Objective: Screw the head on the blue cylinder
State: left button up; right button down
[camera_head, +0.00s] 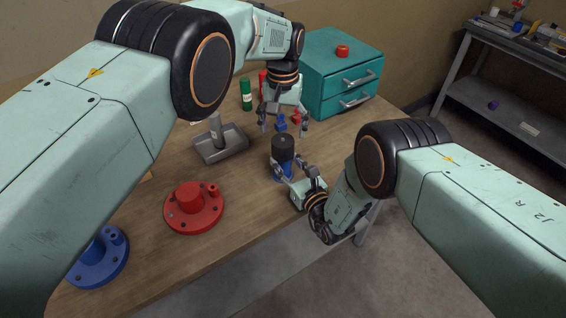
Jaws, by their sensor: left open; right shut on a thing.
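The blue cylinder (281,173) stands upright near the table's front edge, with a wide black upper part (283,147). My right gripper (285,181) is shut on its lower blue part from the right. A small blue piece (281,124), which may be the head, shows behind the cylinder. My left gripper (283,130) is open and points down, with the blue piece between its fingers in the picture. I cannot tell whether the fingers touch it.
A small red piece (296,117) is close to the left gripper's right finger. A green cylinder (246,94), a grey tray (222,151) with a post, a red flange (193,209) and a blue flange (98,262) are to the left. A teal drawer box (325,75) stands behind.

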aim_at(283, 139)
pick_arm(q)
notch_tip(283, 139, down, 7)
jog(key=shift+r, duration=0.2)
pick_arm(e)
jog(key=shift+s+f, duration=0.1)
jog(key=shift+f, duration=0.05)
pick_arm(q)
jog(key=shift+c, duration=0.3)
jog(key=c, duration=1.1)
jog(key=o, duration=1.3)
jog(key=shift+o, duration=0.2)
notch_tip(283, 139, up, 12)
jog(key=shift+r, duration=0.1)
